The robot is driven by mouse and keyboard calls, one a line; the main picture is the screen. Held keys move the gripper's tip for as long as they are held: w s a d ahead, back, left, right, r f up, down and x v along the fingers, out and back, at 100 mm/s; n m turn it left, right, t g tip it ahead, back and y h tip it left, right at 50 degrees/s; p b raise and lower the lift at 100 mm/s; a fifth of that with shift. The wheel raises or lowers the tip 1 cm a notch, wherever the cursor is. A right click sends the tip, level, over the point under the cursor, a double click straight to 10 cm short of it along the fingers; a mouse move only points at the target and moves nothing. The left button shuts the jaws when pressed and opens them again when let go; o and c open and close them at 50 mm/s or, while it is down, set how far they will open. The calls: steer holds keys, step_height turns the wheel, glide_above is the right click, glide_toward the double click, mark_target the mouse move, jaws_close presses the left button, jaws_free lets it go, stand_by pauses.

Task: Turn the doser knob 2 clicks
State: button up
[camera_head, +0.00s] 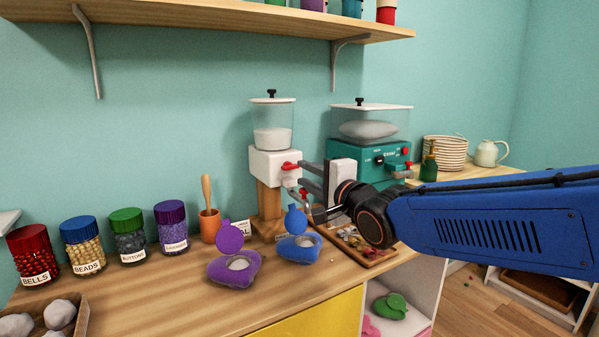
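The doser (265,163) is a white box on a wooden stand, with a clear lidded hopper (272,124) holding white filling. Its red knob (290,166) sticks out of the front on the right. A smaller red part (303,191) shows below, partly hidden by my gripper.
A purple heart-shaped pouch (234,268) and a blue one (298,247), both open, lie in front of the doser. A teal machine (368,153) stands behind my arm. An orange cup (209,226) and several labelled jars (129,236) stand left.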

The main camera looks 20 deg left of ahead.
steer(key=v, duration=1.2)
stand_by(1.0)
steer(key=m, duration=3.6)
glide_toward(292, 168)
steer(key=x, duration=0.8)
steer(key=shift+w+a, duration=0.25)
steer(key=shift+w, duration=0.05)
